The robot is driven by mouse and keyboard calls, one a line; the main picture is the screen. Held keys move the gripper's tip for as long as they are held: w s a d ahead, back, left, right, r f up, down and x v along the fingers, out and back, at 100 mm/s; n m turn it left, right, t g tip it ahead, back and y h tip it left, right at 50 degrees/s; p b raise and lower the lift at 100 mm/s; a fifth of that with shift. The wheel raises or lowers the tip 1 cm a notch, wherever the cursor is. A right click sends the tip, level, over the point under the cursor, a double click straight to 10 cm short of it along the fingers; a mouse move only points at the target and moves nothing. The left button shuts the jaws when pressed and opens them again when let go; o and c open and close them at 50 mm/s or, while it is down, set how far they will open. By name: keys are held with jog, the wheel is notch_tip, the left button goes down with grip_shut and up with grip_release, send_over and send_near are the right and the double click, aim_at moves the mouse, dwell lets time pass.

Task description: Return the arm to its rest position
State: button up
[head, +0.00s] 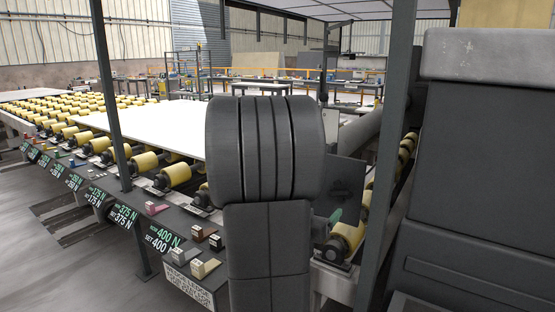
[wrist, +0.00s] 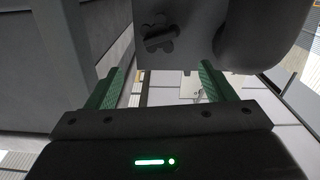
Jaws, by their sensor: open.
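My gripper (wrist: 160,82) shows in the wrist view with its two green fingers apart and nothing held between them. A grey plate (wrist: 183,40) with a dark cutout and a rounded grey body lie just beyond the fingers. I cannot tell whether they touch. In the head view my dark arm stands upright in the middle and hides most of my gripper. Only a small green bit shows there, at the lower edge of a dark plate (head: 346,180) right of my arm.
A conveyor with yellow rollers (head: 178,174) carries a pale slab (head: 160,122). Along its front runs a dark ledge with small coloured blocks (head: 204,268) and force labels. A dark post (head: 390,130) and a large dark cabinet (head: 480,180) stand close on the right. Grey floor is open at lower left.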

jog(key=n+p, duration=0.4)
jog(key=n, duration=0.2)
jog(key=a+n+p, duration=0.1)
jog(key=n+p, duration=0.2)
jog(key=n, duration=0.4)
jog(key=w+f+n+p, duration=0.1)
jog(key=n+p, duration=0.3)
jog(key=n, duration=0.3)
jog(key=shift+w+a+f+p, duration=0.1)
jog(key=shift+a+p, duration=0.2)
jog(key=shift+a, duration=0.05)
